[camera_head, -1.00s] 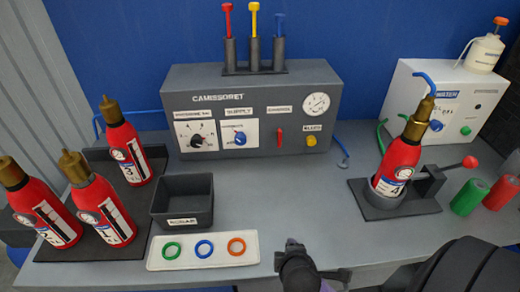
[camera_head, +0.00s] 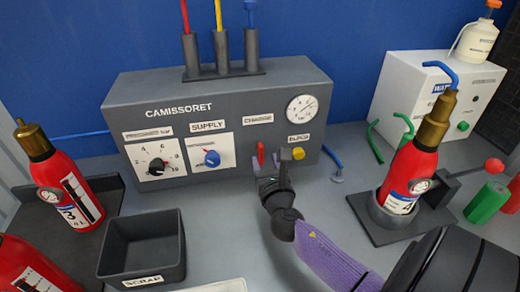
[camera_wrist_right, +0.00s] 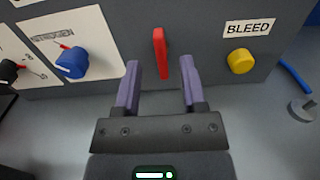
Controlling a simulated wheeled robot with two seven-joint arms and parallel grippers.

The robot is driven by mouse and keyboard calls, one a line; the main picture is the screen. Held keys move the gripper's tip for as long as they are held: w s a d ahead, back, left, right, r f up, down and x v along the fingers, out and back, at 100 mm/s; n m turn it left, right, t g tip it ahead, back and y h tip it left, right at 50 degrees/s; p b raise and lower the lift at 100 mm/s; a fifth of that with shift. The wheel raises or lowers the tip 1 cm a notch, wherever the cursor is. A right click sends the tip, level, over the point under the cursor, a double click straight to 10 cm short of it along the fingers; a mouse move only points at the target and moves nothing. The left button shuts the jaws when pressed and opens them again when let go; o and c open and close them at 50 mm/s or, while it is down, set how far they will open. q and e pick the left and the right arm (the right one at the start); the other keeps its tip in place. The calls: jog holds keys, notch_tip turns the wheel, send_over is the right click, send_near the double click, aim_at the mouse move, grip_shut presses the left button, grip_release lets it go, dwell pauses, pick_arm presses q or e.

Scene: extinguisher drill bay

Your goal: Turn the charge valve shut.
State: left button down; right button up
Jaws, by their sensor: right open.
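The charge valve is a red lever (camera_head: 261,152) on the front of the grey CAMISSORET panel (camera_head: 158,87), below the CHARGE label. It stands about upright, and it also shows in the right wrist view (camera_wrist_right: 160,50). My right gripper (camera_head: 268,161) is open in front of the lever. In the right wrist view its purple fingers (camera_wrist_right: 160,82) point at the panel, one on each side of the lever's lower end. I see no finger touching the lever, but the remaining depth is hard to tell. My left gripper is not in view.
The blue supply knob (camera_head: 211,158) is left of the lever, and the yellow bleed button (camera_head: 298,153) is close on its right. A gauge (camera_head: 302,108) sits above. A black scrap bin (camera_head: 113,255) stands front left. A red extinguisher (camera_head: 408,178) stands in a holder at right.

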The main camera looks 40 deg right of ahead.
aim_at(262, 152)
jog(key=b+x, duration=0.1)
jog(key=x, duration=0.4)
jog(key=shift+w, duration=0.1)
grip_shut()
